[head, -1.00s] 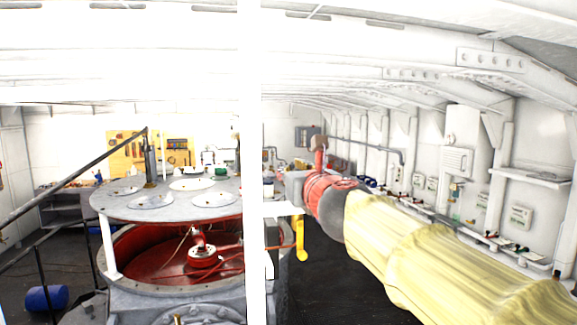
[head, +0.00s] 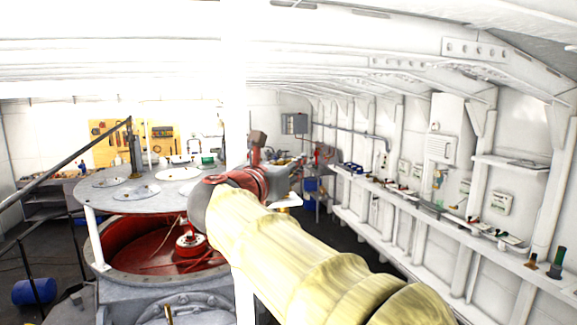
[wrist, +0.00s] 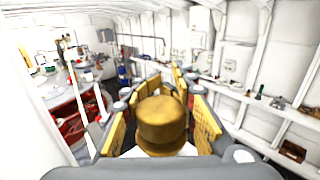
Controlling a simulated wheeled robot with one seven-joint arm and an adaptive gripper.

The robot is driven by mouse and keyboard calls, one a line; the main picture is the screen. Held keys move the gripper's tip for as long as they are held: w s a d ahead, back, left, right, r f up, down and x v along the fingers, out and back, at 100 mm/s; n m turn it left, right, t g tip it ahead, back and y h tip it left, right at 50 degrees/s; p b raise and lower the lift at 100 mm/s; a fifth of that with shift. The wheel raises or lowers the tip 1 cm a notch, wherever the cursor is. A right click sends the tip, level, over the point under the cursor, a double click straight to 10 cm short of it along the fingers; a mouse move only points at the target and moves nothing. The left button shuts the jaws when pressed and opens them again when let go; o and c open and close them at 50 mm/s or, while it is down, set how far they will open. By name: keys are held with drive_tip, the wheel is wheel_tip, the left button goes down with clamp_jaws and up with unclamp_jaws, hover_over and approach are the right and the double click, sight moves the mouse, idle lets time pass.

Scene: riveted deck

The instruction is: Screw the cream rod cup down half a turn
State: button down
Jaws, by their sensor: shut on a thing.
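In the wrist view my gripper (wrist: 163,95) has yellow-padded fingers on both sides of an ochre-brown round-topped cylinder (wrist: 162,122). The jaws are shut on it, and a pale part shows just below it. I cannot tell whether this is the cream rod cup, and I cannot pick that cup out elsewhere. In the head view my arm reaches forward in the middle, and its far end is small and unclear. The held thing stands clear of any surface that I can make out.
A round grey top (head: 165,195) over a red-lined drum stands on the left, with a green cup (head: 208,160) on it. A long white ledge (head: 455,220) with small bottles and fittings runs along the right wall. A blue drum (head: 33,291) lies on the floor at left.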

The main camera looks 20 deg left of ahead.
drive_tip(key=shift+d+r+h, duration=0.1)
drive_tip(key=shift+r+h, duration=0.15)
drive_tip(key=shift+h, duration=0.05)
drive_tip(key=c, duration=2)
unclamp_jaws()
drive_tip(key=o, duration=0.7)
drive_tip(key=shift+f, duration=0.15)
drive_tip(key=shift+c, duration=0.2)
wheel_tip(320, 180, up, 10)
